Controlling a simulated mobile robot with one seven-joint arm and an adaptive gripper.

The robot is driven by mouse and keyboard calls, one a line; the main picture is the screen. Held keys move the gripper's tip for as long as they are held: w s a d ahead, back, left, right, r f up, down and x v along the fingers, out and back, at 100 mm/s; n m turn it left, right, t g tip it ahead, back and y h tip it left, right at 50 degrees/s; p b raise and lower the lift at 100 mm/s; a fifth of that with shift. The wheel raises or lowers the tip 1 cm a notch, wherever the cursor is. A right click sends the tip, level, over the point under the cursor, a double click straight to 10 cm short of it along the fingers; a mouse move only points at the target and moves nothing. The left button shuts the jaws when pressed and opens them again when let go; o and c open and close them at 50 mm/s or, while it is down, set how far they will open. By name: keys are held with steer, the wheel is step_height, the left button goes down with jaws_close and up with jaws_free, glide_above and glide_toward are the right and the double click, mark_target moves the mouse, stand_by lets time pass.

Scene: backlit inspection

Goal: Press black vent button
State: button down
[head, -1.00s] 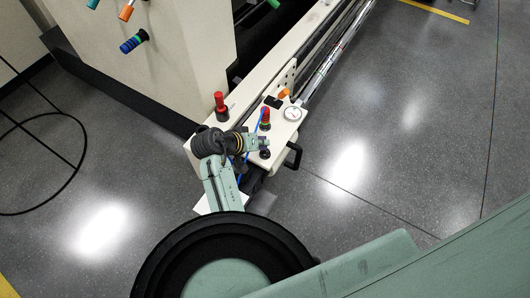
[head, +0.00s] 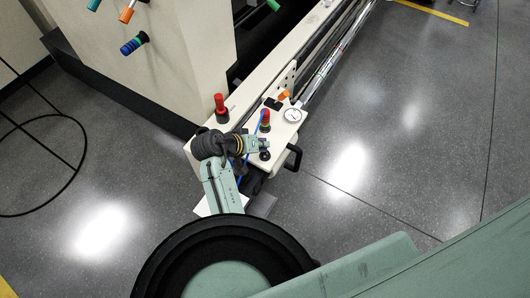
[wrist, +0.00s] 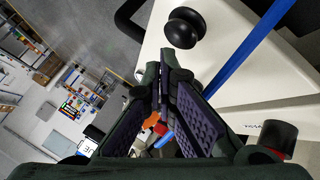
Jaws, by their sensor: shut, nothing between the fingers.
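The black button (head: 264,155) is a round mushroom knob on the cream panel near its front corner. In the wrist view the black button (wrist: 184,27) stands at the top, just beyond the fingertips. My gripper (head: 267,145) is over the panel, close beside the knob. In the wrist view my gripper (wrist: 163,68) has its fingertips together with nothing held. A gap seems to show between the tips and the knob; contact cannot be told.
A red knob (head: 220,105) on a post and a red-topped knob (head: 265,118) stand on the panel. A round gauge (head: 292,114) is to the right. A black handle (head: 293,157) juts from the panel's edge. A blue strip (wrist: 245,50) runs past the button.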

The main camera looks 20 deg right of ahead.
steer(key=shift+f, duration=0.15)
steer(key=shift+f, duration=0.3)
steer(key=shift+f, duration=0.4)
stand_by(0.7)
steer(key=shift+r, duration=0.1)
steer(key=shift+r+p, duration=0.7)
steer(key=shift+p, duration=0.05)
step_height(320, 180, up, 5)
steer(key=p, duration=0.5)
stand_by(0.9)
